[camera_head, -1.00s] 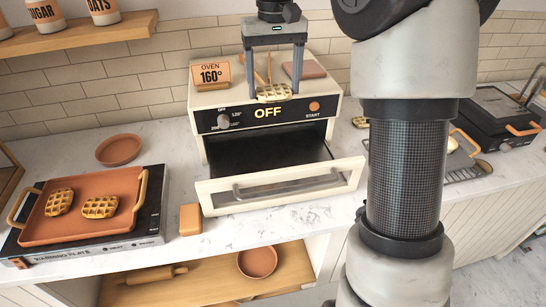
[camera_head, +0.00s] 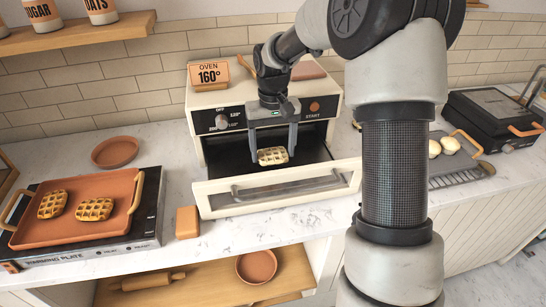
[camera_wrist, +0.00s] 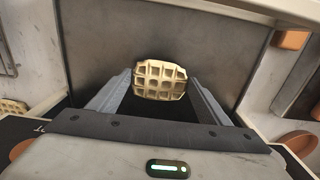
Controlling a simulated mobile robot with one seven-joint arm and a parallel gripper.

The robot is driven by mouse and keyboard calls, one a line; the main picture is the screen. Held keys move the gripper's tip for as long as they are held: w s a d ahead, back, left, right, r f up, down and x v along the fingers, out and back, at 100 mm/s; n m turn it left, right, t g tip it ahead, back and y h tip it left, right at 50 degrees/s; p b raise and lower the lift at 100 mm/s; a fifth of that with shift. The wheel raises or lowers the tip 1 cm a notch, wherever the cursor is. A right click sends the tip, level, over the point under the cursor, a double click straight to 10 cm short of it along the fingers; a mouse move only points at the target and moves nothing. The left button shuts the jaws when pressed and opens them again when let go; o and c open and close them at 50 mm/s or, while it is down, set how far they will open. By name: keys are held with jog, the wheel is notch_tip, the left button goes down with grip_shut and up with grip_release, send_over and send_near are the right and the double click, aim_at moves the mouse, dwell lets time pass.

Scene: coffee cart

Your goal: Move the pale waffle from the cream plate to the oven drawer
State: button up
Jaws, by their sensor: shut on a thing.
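The pale waffle (camera_head: 272,156) is held between the fingertips of my gripper (camera_head: 273,154). It also shows in the wrist view (camera_wrist: 160,80), gripped at its two sides. The oven drawer (camera_head: 222,190) is pulled open below the oven front, with a dark floor. The waffle is over the drawer floor, inside its outline; its exact height above the floor is hard to tell. The cream plate is not visible, and my arm hides part of the counter right of the oven.
The oven body (camera_head: 200,97) stands behind the drawer. A terracotta tray (camera_head: 75,216) with two browner waffles is at left. An orange block (camera_head: 187,221) sits left of the drawer. A black press (camera_head: 490,115) stands at right.

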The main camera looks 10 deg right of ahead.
jog(key=shift+f, duration=1.35)
jog(key=shift+f, duration=0.15)
jog(key=o, duration=1)
jog(key=shift+o, duration=0.2)
